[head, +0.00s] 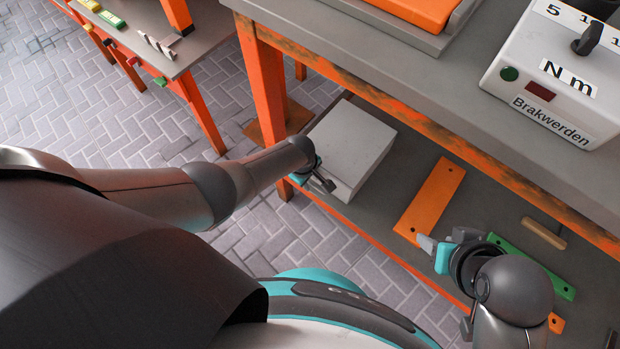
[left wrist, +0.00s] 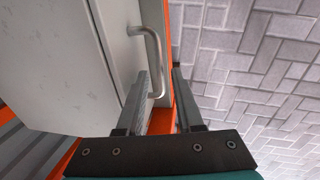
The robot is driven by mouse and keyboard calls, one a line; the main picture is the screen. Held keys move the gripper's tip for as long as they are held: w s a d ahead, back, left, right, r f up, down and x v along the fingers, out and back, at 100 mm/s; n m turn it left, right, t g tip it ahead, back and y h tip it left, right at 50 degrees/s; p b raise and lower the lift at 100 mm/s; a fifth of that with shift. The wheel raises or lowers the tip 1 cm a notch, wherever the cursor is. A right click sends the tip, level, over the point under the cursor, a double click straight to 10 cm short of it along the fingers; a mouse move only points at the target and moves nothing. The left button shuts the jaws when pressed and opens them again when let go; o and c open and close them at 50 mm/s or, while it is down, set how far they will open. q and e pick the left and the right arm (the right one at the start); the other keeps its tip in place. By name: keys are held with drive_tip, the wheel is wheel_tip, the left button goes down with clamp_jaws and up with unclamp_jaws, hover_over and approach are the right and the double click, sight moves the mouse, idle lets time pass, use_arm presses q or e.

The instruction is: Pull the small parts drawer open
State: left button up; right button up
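The small parts drawer is in a pale grey box (head: 350,140) on the lower shelf of the orange-framed bench. In the left wrist view its pale front (left wrist: 112,40) carries a bent metal handle (left wrist: 157,50). My left gripper (head: 324,184) is at the front of the box. In the left wrist view its fingers (left wrist: 160,76) are apart, one on the drawer side of the handle and one on the outer side; contact cannot be told. The drawer looks closed. My right gripper (head: 428,243) is over the lower shelf, away from the box; its finger gap is unclear.
An orange plate (head: 430,200), a green strip (head: 530,265) and a tan bar (head: 543,233) lie on the lower shelf. The bench top (head: 420,75) overhangs the shelf and bears a torque tester (head: 555,75). Brick floor (head: 300,235) is open before the box.

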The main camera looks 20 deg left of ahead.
use_arm(q)
clamp_jaws()
idle(1.2)
